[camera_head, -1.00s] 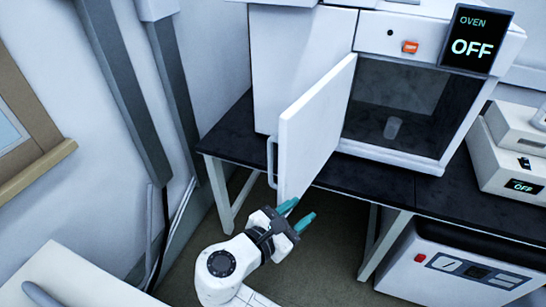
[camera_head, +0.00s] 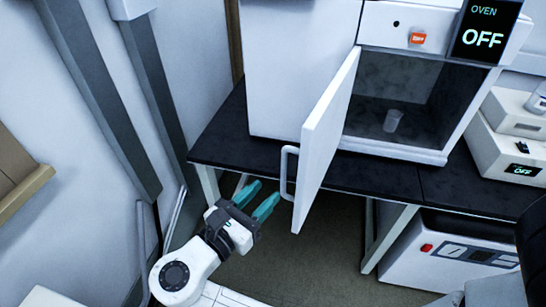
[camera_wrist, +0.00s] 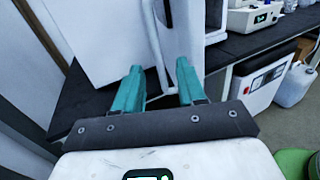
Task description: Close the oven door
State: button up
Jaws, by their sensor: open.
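The white oven door (camera_head: 327,140) stands open, swung out toward me past the bench's front edge. Its handle (camera_head: 287,172) is on the door's outer left face. The oven (camera_head: 440,158) has a dark open chamber with a small clear beaker (camera_head: 392,121) inside, and its display (camera_head: 483,38) reads OFF. My gripper (camera_head: 262,198), with teal fingers, is open and empty, just left of and below the handle, apart from it in the head view. In the wrist view the fingers (camera_wrist: 157,90) point toward the door (camera_wrist: 182,45), which shows beyond the right finger.
The black bench (camera_head: 222,140) runs under the oven, with its front edge near my gripper. A white device (camera_head: 515,135) stands on the bench at right. A white machine (camera_head: 450,255) sits below. Grey posts (camera_head: 140,90) stand along the left wall.

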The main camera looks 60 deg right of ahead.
aim_at(282, 172)
jog(key=d+p, duration=0.1)
jog(key=d, duration=0.9)
jog(key=shift+d+r, duration=0.1)
jog(key=shift+d, duration=0.25)
grip_shut()
